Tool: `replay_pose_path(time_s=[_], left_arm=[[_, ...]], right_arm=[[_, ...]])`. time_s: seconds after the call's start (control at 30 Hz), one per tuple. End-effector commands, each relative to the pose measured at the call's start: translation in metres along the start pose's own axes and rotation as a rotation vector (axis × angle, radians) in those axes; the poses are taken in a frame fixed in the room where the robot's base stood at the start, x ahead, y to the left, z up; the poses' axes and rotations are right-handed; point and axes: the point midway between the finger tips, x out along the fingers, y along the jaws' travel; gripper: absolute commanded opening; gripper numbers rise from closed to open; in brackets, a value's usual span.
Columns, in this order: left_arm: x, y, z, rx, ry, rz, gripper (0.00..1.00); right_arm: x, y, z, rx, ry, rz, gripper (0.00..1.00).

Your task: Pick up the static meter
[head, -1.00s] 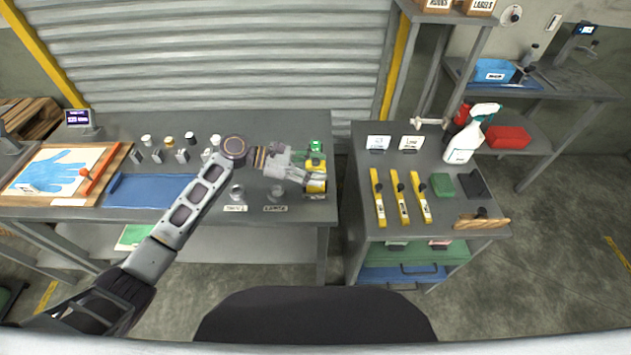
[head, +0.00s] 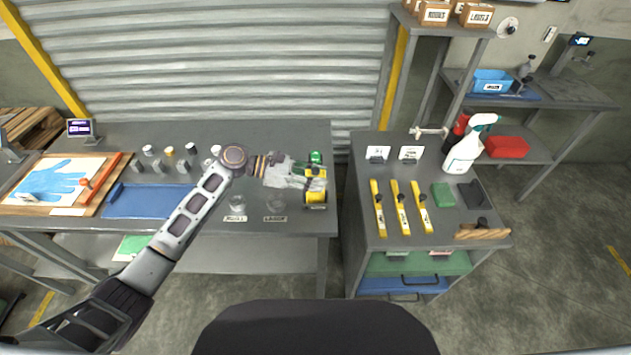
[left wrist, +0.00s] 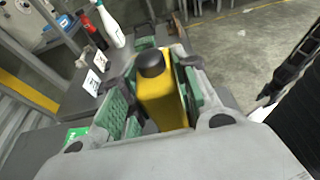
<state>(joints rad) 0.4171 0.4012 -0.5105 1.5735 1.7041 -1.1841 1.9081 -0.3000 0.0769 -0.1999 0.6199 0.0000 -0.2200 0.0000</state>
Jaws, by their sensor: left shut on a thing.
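The static meter appears to be the yellow block with a black round top, seen between my left gripper's fingers in the left wrist view (left wrist: 163,98). In the head view its yellow body (head: 316,197) shows at the right end of the dark workbench. My left gripper (left wrist: 155,100) has its green-padded fingers on both sides of it and is shut on it; the gripper also shows in the head view (head: 306,178). I cannot tell whether the meter is clear of the bench. My right gripper is not in view.
A green item (head: 316,158) sits just behind the gripper. Two small glass cups stand by labels at the bench's front edge. A gap separates the bench from the right cart (head: 345,200), which holds yellow bars (head: 400,208), a green block (head: 443,194) and a spray bottle (head: 466,150).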

Motion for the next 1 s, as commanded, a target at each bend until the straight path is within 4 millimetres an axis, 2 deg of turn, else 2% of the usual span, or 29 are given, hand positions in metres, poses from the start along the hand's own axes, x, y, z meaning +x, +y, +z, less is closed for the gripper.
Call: replay_pose_path(time_s=[0.17, 0.6, 0.8, 1.0], left_arm=[[-0.005, 0.000, 0.017, 0.004, -0.001, 0.001, 0.00], [-0.024, 0.000, 0.076, 0.003, -0.002, 0.001, 0.00], [-0.028, 0.000, 0.089, 0.001, -0.001, 0.000, 0.00], [-0.028, 0.000, 0.092, 0.001, -0.001, 0.000, 0.00]], right_arm=[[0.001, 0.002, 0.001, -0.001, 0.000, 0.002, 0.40], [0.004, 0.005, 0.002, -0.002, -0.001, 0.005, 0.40], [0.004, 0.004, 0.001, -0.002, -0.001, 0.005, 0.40], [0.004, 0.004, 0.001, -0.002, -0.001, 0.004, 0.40]])
